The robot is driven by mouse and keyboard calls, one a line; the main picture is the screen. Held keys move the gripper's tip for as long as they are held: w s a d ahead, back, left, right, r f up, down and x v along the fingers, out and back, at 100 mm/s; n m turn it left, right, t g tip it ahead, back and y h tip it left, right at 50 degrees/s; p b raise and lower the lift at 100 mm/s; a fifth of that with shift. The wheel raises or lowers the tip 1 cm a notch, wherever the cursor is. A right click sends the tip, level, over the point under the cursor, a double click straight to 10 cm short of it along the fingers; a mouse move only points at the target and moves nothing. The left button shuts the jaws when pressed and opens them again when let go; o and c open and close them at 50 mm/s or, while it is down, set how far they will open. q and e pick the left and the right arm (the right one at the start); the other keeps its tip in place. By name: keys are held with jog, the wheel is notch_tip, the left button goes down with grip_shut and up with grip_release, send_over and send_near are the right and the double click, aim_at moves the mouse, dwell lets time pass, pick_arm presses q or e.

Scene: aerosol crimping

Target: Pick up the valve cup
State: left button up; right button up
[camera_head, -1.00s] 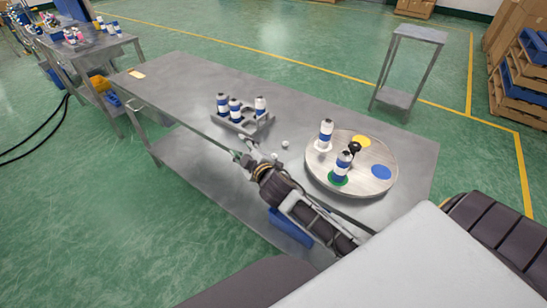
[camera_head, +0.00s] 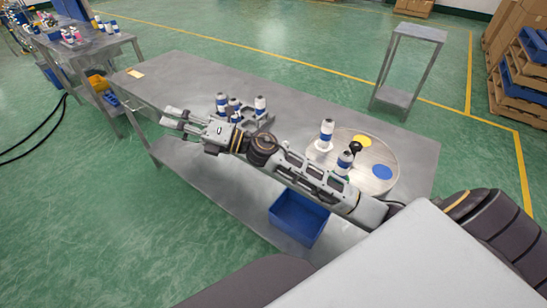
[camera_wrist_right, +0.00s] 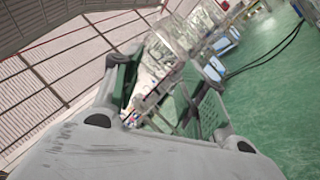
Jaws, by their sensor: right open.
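My right gripper (camera_head: 168,116) is open and empty, reaching left over the table's front edge in the head view. It also shows in the right wrist view (camera_wrist_right: 165,88), with its fingers spread and nothing between them. I cannot make out the valve cup now; the small pale piece seen earlier on the table, between the can tray and the round board, is covered by my right forearm. White-and-blue cans (camera_head: 260,106) stand in a grey tray (camera_head: 268,122) behind my arm. My left gripper is not in view.
A round board (camera_head: 388,155) with yellow (camera_head: 361,141) and blue (camera_head: 381,172) pads holds two cans at the right; my arm partly covers it. A blue bin (camera_head: 298,217) sits on the lower shelf. The steel table's (camera_head: 190,75) left part is mostly clear.

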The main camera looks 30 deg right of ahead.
notch_tip(320, 180, down, 5)
jog(key=s+a+n+g+h, duration=0.1)
jog(key=s+a+n+g, duration=0.2)
jog(key=n+g, duration=0.7)
jog(key=d+f+n+g+h, duration=0.1)
jog(key=d+f+n+h, duration=0.4)
jog(key=d+f, duration=0.1)
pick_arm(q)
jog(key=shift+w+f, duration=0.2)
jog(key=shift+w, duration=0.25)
pick_arm(e)
jog(key=w+d+n+g+h, duration=0.1)
jog(key=w+d+h, duration=0.2)
jog(key=d+h, duration=0.8)
jog(key=d, duration=1.4)
jog(key=shift+f+g+h, duration=0.15)
jog(key=shift+g+h, duration=0.15)
jog(key=shift+g, duration=0.1)
jog(key=shift+f, duration=0.2)
notch_tip(320, 180, down, 7)
jog(key=shift+f, duration=0.1)
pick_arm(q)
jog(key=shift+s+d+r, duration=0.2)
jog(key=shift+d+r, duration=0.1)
pick_arm(e)
jog(key=shift+f, duration=0.55)
